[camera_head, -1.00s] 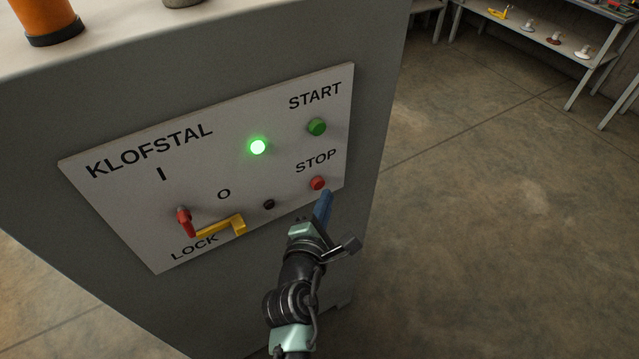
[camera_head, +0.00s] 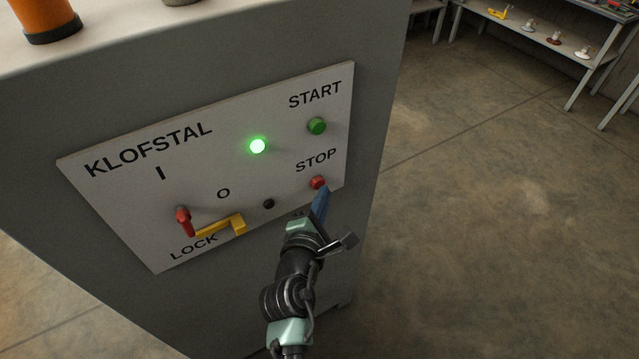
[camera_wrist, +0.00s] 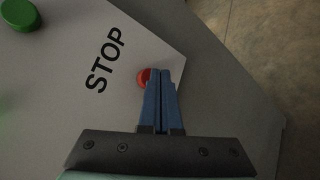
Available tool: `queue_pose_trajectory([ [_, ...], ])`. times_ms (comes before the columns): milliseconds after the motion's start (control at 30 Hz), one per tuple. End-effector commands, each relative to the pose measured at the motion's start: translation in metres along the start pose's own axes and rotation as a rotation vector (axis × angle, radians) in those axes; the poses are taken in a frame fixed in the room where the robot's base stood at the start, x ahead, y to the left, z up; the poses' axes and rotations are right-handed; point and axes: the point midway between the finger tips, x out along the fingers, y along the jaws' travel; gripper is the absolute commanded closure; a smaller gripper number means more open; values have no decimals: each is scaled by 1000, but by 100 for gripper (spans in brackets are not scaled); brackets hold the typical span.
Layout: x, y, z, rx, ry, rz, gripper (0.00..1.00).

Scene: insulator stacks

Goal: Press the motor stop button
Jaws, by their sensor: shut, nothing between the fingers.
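The red stop button (camera_head: 318,182) sits under the word STOP at the lower right of the white KLOFSTAL panel (camera_head: 120,210). In the wrist view the red stop button (camera_wrist: 144,78) shows partly behind the fingertips. My gripper (camera_head: 323,190) is shut and empty, its blue fingers pointing at the button from below. In the wrist view my gripper (camera_wrist: 158,72) overlaps the button's right side. I cannot tell whether the tips touch it. A round lamp (camera_head: 257,146) on the panel glows green.
The green start button (camera_head: 317,126) is above the stop button. A red switch handle (camera_head: 185,221), a yellow lock piece (camera_head: 222,226) and a small black knob (camera_head: 268,204) are to the left. An orange object (camera_head: 44,18) stands on the cabinet. Open floor lies right.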

Motion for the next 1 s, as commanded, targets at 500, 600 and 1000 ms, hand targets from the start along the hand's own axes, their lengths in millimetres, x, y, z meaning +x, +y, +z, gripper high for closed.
queue_pose_trajectory([
  [500, 2, 1, -2, 0, 1, -1, 100],
  [600, 3, 2, -3, 0, 1, -1, 100],
  [1000, 7, 5, -5, 0, 1, 1, 100],
])
